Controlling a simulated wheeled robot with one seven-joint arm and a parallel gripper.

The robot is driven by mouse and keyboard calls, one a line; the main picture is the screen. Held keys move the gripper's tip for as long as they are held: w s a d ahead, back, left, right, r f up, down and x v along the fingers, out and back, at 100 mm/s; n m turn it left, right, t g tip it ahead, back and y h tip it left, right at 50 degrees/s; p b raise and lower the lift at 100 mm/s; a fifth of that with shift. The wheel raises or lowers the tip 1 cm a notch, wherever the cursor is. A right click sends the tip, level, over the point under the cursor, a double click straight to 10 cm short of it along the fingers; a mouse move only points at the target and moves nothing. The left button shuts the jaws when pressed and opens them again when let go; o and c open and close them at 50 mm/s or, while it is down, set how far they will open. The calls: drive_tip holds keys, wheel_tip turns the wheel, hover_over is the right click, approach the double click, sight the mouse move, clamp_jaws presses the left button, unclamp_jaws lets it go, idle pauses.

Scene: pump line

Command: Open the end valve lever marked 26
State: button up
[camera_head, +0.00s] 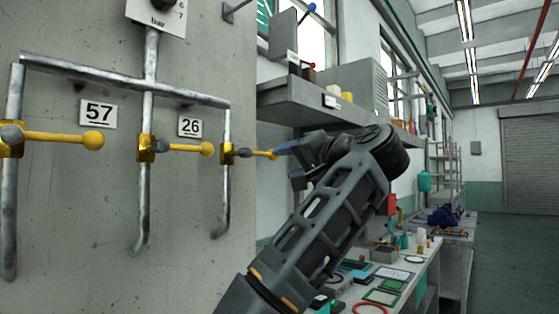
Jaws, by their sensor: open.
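The number plate 26 (190,127) is on the grey wall panel, just left of the rightmost pipe. The end valve (227,154) on that pipe has a yellow lever (254,154) pointing right, crosswise to the upright pipe. Its ball end is close to my gripper (286,165), which comes in from the right with its jaws open. I cannot tell whether a finger touches the ball. The middle valve (146,148) has a similar yellow lever (190,148) pointing right, below the plate 26.
The plate 57 (98,114) and a left valve with a yellow lever (62,137) are further left. A gauge (155,16) is above. A grey shelf (300,101) is behind my gripper, and a cluttered workbench (385,285) is at lower right.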

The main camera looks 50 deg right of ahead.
sight(261, 154)
drive_tip(key=shift+y, duration=0.3)
drive_tip(key=w, duration=0.2)
drive_tip(key=w+d+r, duration=0.1)
drive_tip(key=w, duration=0.1)
drive_tip(key=w+r+p, duration=0.1)
drive_tip(key=w, duration=0.2)
drive_tip(key=shift+d, duration=0.4)
clamp_jaws()
drive_tip(key=shift+f, duration=0.1)
